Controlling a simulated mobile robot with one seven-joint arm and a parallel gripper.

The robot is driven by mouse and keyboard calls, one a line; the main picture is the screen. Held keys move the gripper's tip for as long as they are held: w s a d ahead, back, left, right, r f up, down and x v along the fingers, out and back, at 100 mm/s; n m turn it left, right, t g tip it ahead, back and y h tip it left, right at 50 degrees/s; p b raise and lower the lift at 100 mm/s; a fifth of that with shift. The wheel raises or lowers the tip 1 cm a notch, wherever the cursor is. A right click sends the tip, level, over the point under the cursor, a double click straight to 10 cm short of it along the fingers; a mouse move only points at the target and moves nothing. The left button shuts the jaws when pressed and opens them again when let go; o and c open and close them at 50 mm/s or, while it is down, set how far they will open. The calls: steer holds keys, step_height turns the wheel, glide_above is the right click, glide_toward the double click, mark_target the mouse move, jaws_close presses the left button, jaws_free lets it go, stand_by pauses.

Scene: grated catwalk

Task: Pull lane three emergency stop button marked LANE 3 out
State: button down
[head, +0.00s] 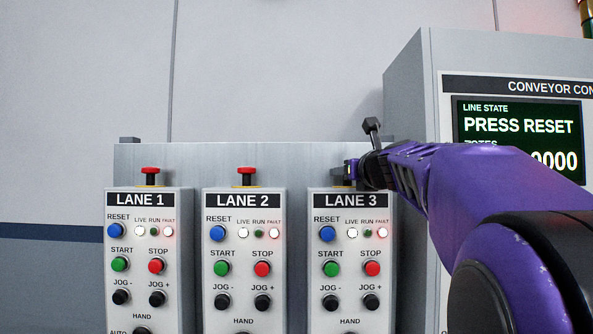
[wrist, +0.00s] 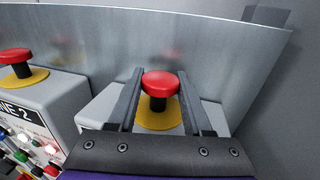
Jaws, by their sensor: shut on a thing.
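The lane three emergency stop button (wrist: 160,84) is a red mushroom head on a dark stem over a yellow collar. It stands on top of the pedestal marked LANE 3 (head: 346,200). In the wrist view it sits between the two dark fingers of my gripper (wrist: 161,72), which is shut on it. In the head view my gripper (head: 350,170) reaches in from the right at the top of the LANE 3 pedestal and hides most of the button.
The LANE 1 button (head: 150,170) and LANE 2 button (head: 246,171) stand on the pedestals to the left. A grey metal panel (head: 200,158) rises behind them. A conveyor control cabinet (head: 410,100) at the right has a screen (head: 520,125) reading PRESS RESET.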

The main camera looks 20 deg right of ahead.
steer(key=shift+r, duration=0.3)
steer(key=c, duration=0.7)
jaws_free()
steer(key=o, duration=0.4)
steer(key=shift+f, duration=0.1)
